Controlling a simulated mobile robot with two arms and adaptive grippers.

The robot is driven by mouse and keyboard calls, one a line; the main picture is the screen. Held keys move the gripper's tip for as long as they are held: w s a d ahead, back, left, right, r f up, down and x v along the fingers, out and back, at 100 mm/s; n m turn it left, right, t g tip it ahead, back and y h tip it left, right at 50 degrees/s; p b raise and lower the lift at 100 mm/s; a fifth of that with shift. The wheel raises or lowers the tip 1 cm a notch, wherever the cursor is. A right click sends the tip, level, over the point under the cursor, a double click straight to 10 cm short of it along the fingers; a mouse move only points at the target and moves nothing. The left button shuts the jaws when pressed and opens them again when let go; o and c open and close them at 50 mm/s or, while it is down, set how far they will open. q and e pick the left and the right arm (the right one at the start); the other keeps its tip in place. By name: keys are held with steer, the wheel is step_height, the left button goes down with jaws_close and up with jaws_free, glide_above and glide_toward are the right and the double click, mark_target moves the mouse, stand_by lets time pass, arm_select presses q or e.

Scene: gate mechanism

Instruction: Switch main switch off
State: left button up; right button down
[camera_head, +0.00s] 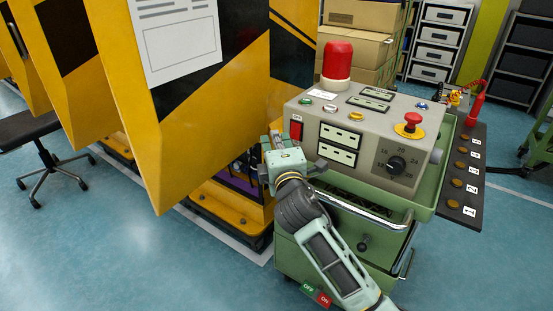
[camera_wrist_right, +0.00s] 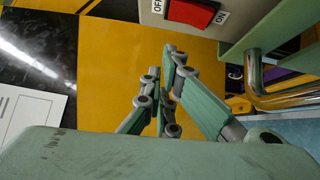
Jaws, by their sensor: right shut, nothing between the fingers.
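The red rocker switch (camera_head: 296,130) is on the front left of the grey control box (camera_head: 360,125). In the right wrist view the switch (camera_wrist_right: 193,12) shows at the top edge, cut off by the frame, between an OFF label on its left and an ON label on its right. My right gripper (camera_head: 275,140) is just left of the switch in the head view. Its fingers (camera_wrist_right: 170,55) are closed together and empty, with the tips a little below the switch in the wrist view. I cannot see contact with the switch. My left gripper is not in view.
The control box also carries a red beacon (camera_head: 338,60), a red emergency button (camera_head: 411,120) and a black dial (camera_head: 397,165). It sits on a green cart with a metal handle (camera_head: 365,212). A yellow and black panel (camera_head: 175,120) stands close on the left.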

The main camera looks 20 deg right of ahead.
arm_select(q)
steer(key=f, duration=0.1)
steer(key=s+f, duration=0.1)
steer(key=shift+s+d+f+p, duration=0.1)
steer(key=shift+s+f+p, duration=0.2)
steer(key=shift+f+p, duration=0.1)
arm_select(e)
steer(key=s, duration=0.9)
steer(key=shift+a+r, duration=0.35)
